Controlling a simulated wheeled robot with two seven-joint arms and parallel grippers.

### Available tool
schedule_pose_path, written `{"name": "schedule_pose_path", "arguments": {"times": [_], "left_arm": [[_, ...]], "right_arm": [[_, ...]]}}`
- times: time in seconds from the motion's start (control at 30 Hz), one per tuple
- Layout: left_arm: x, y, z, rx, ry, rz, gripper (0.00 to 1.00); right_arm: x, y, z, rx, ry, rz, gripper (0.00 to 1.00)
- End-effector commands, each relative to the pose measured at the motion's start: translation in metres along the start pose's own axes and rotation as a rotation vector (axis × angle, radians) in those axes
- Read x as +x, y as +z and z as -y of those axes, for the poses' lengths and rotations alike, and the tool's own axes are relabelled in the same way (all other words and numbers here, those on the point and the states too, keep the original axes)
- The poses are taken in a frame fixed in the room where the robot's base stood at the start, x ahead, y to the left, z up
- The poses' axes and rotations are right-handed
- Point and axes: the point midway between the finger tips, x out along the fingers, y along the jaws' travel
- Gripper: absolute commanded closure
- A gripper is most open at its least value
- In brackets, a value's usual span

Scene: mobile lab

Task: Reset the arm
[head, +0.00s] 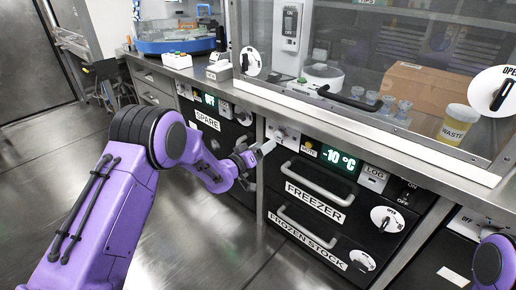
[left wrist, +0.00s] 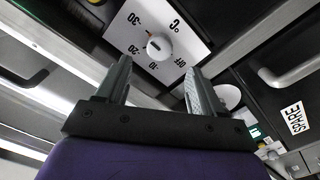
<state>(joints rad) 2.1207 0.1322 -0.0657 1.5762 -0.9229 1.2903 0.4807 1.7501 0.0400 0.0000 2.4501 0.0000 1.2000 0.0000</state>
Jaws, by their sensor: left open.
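My left gripper (head: 262,150) is open and empty, in front of the white temperature dial plate (head: 283,133) above the freezer drawer. In the left wrist view, the two grey fingers (left wrist: 158,82) are spread apart. The round white knob (left wrist: 159,46) shows beyond and between their tips, on a plate marked -30, -20, -10 and OFF. I see a gap in the picture, but cannot tell the exact distance to the knob. My purple left arm (head: 190,150) reaches in from the lower left. Only a purple part of my right arm (head: 495,262) shows; its gripper is out of view.
The freezer drawer (head: 318,188) and frozen stock drawer (head: 308,235) have protruding handles. A green display (head: 338,158) reads -10 °C. The spare drawer (head: 210,125) is to the left. A glass-fronted hood (head: 400,60) stands above the counter. Open floor (head: 50,160) lies left.

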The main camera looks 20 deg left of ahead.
Motion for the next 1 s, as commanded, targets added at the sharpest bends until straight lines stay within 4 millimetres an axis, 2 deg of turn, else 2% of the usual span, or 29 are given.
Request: {"name": "schedule_pose_path", "arguments": {"times": [0.1, 0.2, 0.67, 0.73, 0.77, 0.87, 0.9, 0.97, 1.0], "left_arm": [[-0.019, -0.001, 0.0, 0.0, 0.0, 0.0, 0.33], [-0.027, 0.0, 0.0, 0.001, 0.0, 0.0, 0.33], [-0.028, 0.001, 0.0, 0.009, 0.0, 0.001, 0.33], [-0.031, 0.002, 0.007, 0.05, -0.038, -0.005, 0.33], [-0.038, 0.009, 0.015, 0.054, -0.086, -0.004, 0.33], [-0.082, 0.058, 0.045, 0.033, -0.291, 0.054, 0.33], [-0.105, 0.084, 0.056, 0.022, -0.375, 0.097, 0.33], [-0.144, 0.122, 0.069, 0.008, -0.499, 0.171, 0.33], [-0.171, 0.146, 0.076, 0.001, -0.576, 0.222, 0.33]], "right_arm": [[-0.002, -0.001, 0.0, 0.0, 0.0, 0.0, 0.49], [-0.002, -0.001, 0.0, 0.0, 0.0, 0.0, 0.49], [-0.002, -0.001, 0.0, 0.0, 0.0, 0.0, 0.49], [-0.002, -0.001, 0.0, 0.0, 0.0, 0.0, 0.49], [-0.002, -0.001, 0.0, 0.0, 0.0, 0.0, 0.49], [-0.002, -0.001, 0.0, 0.0, 0.0, 0.0, 0.49], [-0.002, -0.001, 0.0, 0.0, 0.0, 0.0, 0.49], [-0.002, -0.001, 0.0, 0.0, 0.0, 0.0, 0.49], [-0.002, -0.001, 0.0, 0.0, 0.0, 0.0, 0.49]]}}
